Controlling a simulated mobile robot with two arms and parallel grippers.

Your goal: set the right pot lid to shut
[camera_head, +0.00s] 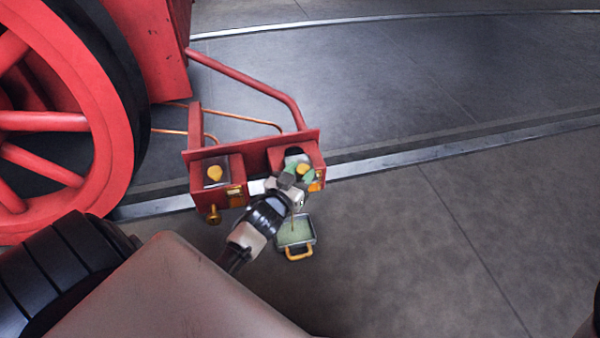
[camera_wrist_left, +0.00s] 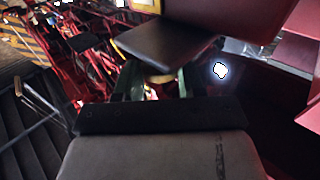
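The right pot (camera_head: 312,157) is a red box at the right end of a red bracket on the engine. A yellow knob (camera_head: 301,169) shows at it; my gripper hides much of the front, so I cannot tell the lid's angle. My left gripper (camera_head: 296,176) is at this pot, its green fingers apart on either side of the knob. In the left wrist view the gripper (camera_wrist_left: 158,84) is open, with a brass-coloured piece (camera_wrist_left: 158,76) between the fingers; contact is unclear. A dark, tilted plate (camera_wrist_left: 165,48) with a yellow edge hangs close above. My right gripper is out of view.
The left pot (camera_head: 238,172) has a yellow knob on top and a brass fitting (camera_head: 213,214) below. A red wheel (camera_head: 105,120) stands left. Floor to the right is clear.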

